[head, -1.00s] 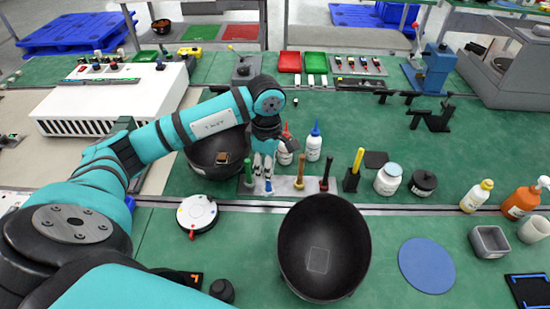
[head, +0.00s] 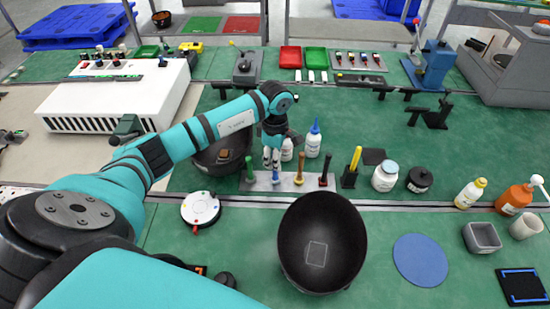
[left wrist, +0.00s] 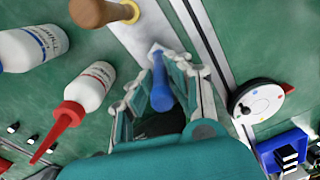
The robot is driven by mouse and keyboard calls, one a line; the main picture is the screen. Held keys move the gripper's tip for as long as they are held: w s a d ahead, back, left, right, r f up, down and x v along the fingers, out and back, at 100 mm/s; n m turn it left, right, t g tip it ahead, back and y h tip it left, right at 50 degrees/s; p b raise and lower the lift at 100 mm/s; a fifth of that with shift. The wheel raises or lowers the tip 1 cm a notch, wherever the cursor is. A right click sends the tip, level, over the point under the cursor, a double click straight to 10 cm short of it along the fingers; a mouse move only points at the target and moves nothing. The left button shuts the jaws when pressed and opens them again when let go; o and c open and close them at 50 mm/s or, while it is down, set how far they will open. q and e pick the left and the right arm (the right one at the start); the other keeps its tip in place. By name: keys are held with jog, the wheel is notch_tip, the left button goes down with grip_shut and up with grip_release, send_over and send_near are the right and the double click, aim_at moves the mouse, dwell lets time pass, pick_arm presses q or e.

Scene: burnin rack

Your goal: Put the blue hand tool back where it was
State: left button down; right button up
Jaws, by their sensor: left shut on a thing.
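My left gripper (head: 271,163) is over the grey tool rack (head: 288,186), between the green-handled tool (head: 249,170) and the brown-handled tool (head: 300,170). It is shut on the blue hand tool (head: 276,178), which points down at the rack. In the left wrist view the blue tool (left wrist: 161,92) stands between the two fingers, its lower end at the bare rack strip (left wrist: 137,34). I cannot tell whether that end is seated in a hole. A black-handled tool (head: 325,168) stands at the rack's right end. My right gripper is not in view.
White bottles, one blue-capped (head: 314,140), stand just behind the rack. A dark bowl (head: 222,152) is behind left; a large black bowl (head: 321,243) is in front. A white round device (head: 200,209) lies front left. A black holder with a yellow tool (head: 353,168) stands right.

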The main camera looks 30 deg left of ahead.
pick_arm(q)
jog(key=c, duration=1.7)
grip_release()
jog(key=shift+f, duration=0.15)
jog(key=o, duration=0.5)
jog(key=shift+c, duration=0.2)
jog(key=shift+r, duration=0.5)
jog(key=r+b, duration=0.1)
jog(key=r, duration=0.4)
jog(key=r+b, duration=0.2)
jog(key=r, duration=0.3)
jog(key=shift+w+a+r, duration=0.1)
jog(key=shift+w+r, duration=0.1)
jog(key=shift+r, duration=0.5)
